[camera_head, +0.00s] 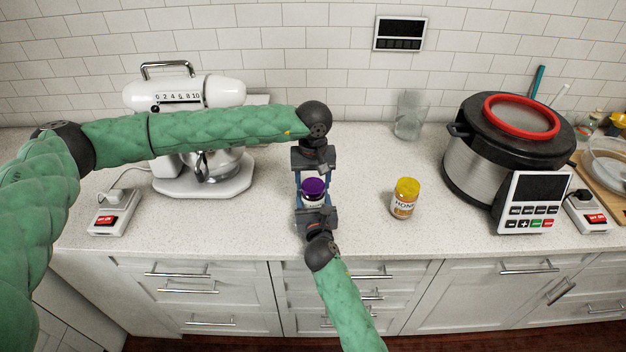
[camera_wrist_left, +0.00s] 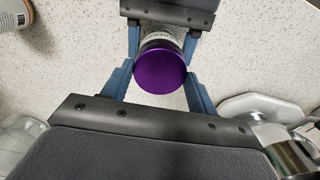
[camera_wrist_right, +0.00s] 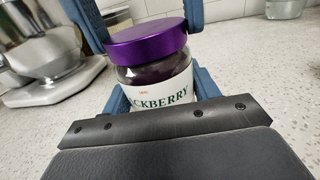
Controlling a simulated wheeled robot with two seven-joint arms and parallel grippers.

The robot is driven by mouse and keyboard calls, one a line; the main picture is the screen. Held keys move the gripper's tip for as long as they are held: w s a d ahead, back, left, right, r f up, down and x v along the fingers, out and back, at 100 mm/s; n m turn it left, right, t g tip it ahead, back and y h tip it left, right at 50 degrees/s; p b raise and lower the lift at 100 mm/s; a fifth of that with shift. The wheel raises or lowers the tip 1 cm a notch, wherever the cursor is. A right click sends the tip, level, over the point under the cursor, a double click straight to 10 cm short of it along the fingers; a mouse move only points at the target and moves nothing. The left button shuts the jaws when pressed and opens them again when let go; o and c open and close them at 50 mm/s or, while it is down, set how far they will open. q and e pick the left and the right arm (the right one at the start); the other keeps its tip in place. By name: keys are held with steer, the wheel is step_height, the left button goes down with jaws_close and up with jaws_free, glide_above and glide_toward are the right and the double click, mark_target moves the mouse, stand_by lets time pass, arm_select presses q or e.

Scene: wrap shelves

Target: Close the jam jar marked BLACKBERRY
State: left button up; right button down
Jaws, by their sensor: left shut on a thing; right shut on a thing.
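The jam jar (camera_wrist_right: 152,92) stands upright, and its white label shows "CKBERRY" in the right wrist view. Its purple lid (camera_wrist_right: 148,42) sits on top of the jar mouth; I cannot tell whether it is tight. The lid also shows from above in the left wrist view (camera_wrist_left: 160,70) and in the head view (camera_head: 313,186). My left gripper (camera_wrist_left: 159,84) comes from behind the jar, shut with its blue fingers on either side of the lid. My right gripper (camera_head: 315,203) comes from the front, shut around the jar's body below the lid.
A honey jar (camera_head: 404,199) with a yellow lid stands right of the grippers. A white stand mixer (camera_head: 205,180) is at the left, and a drinking glass (camera_head: 410,116) is behind. A large cooker (camera_head: 478,165) fills the right. The counter between the jars is clear.

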arm_select(q)
steer(key=m, duration=0.7)
steer(key=shift+w, duration=0.15)
steer(key=m, duration=0.5)
steer(key=shift+m, duration=0.4)
steer(key=o, duration=0.9)
steer(key=shift+r, duration=2.2)
